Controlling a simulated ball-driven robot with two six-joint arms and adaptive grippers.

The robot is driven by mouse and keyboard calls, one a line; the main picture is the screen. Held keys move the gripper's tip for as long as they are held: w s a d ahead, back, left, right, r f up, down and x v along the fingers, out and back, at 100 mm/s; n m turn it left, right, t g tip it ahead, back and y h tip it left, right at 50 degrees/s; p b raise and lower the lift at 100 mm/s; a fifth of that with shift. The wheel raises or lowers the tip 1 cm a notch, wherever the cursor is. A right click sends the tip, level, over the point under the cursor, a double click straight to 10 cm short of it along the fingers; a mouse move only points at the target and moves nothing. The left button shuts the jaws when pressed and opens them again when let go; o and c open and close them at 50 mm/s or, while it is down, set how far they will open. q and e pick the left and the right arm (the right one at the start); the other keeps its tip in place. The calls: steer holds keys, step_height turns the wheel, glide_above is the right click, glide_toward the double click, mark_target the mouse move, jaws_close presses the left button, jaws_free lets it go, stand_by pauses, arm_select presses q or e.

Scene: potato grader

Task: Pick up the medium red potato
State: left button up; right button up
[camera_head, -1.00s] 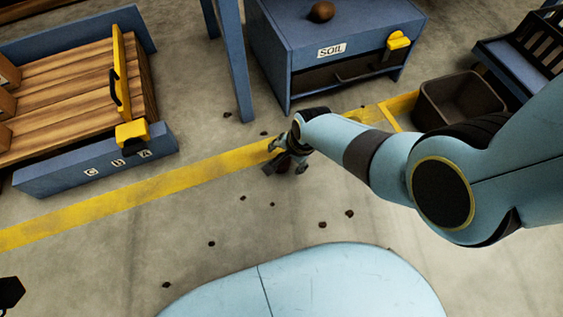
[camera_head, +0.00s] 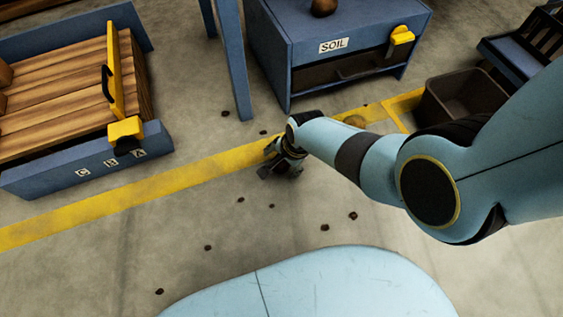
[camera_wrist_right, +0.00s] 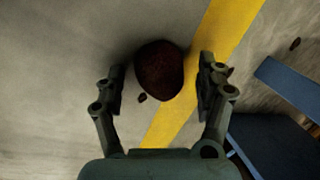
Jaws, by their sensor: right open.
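A dark red, rounded potato (camera_wrist_right: 160,70) lies on the concrete floor beside the yellow line in the right wrist view. My right gripper (camera_wrist_right: 161,84) is open, with one finger on each side of the potato and a visible gap to each. In the head view my right gripper (camera_head: 282,163) is low over the floor by the yellow line, and its own wrist hides most of the potato there. My left gripper is in neither view.
A blue soil box (camera_head: 290,65) with a brown potato (camera_head: 324,7) on top stands behind. A dark bin (camera_head: 462,97) is at right, a wooden-slatted blue tray (camera_head: 165,138) at left. A tan round thing (camera_head: 355,120) shows behind my arm. Small clods dot the floor.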

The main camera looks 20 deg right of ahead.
steer(key=c, duration=1.3)
steer(key=shift+r, duration=0.1)
